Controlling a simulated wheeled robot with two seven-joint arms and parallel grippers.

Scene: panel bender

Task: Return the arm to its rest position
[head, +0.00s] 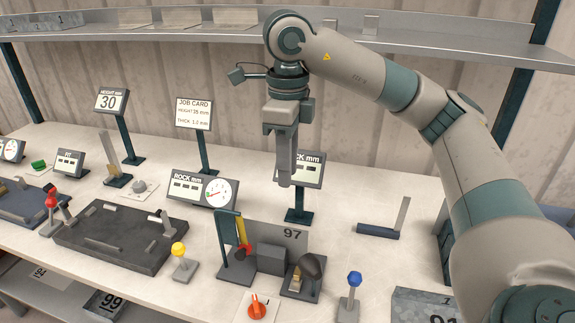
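My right arm (430,110) comes in from the right edge and reaches across to the middle of the bench. My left arm and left gripper are not in view.
A dark plate (115,236) lies to the left. A metal shelf (180,33) runs behind. The bench is bare around (340,215).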

